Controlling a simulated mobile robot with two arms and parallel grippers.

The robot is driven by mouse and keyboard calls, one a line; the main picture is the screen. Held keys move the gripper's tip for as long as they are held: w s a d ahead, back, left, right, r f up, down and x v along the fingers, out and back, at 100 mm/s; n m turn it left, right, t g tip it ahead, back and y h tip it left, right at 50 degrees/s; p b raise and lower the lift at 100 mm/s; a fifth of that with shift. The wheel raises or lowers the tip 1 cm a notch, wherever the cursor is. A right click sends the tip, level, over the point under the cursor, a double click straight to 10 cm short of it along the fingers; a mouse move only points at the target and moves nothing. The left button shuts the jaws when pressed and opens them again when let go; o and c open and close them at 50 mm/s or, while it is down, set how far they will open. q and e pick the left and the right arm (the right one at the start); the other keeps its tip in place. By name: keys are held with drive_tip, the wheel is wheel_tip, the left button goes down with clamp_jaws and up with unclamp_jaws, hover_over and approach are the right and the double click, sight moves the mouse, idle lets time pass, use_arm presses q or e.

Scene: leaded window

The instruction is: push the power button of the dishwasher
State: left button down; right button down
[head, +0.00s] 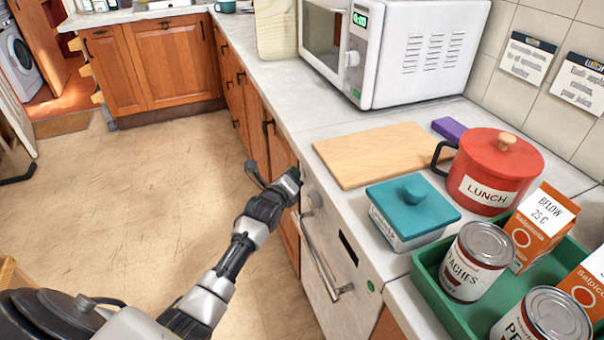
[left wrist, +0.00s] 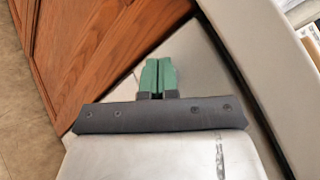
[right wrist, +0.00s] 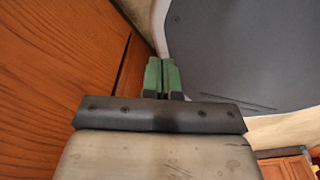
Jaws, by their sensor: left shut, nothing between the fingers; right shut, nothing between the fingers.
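The white dishwasher (head: 338,297) is built in under the worktop in the head view, with a bar handle and a dark display strip. A small round green button (head: 371,286) sits at the right end of its panel, and a round knob (head: 313,199) at the left end. My left gripper (head: 296,175) is near the panel's upper left corner, far from the green button. Its green fingertips (left wrist: 158,76) are shut and empty in front of a pale surface. My right gripper (right wrist: 161,76) is shut and empty beside wood; the head view does not show it.
On the worktop above stand a teal lidded box (head: 410,212), a wooden board (head: 372,154), a red pot (head: 492,172) and a microwave (head: 425,52). A green tray (head: 428,277) holds cans and cartons. Wooden cabinets (head: 236,92) adjoin the dishwasher. The floor (head: 130,180) is open.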

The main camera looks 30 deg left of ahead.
idle(0.4)
use_arm(q)
drive_tip(key=shift+s+a+p, duration=0.35)
drive_tip(key=shift+s, duration=0.1)
drive_tip(key=s+a+p, duration=0.1)
drive_tip(key=s+a, duration=0.1)
drive_tip(key=s+a+p, duration=0.1)
drive_tip(key=s+a, duration=0.1)
drive_tip(key=shift+s, duration=0.25)
idle(0.6)
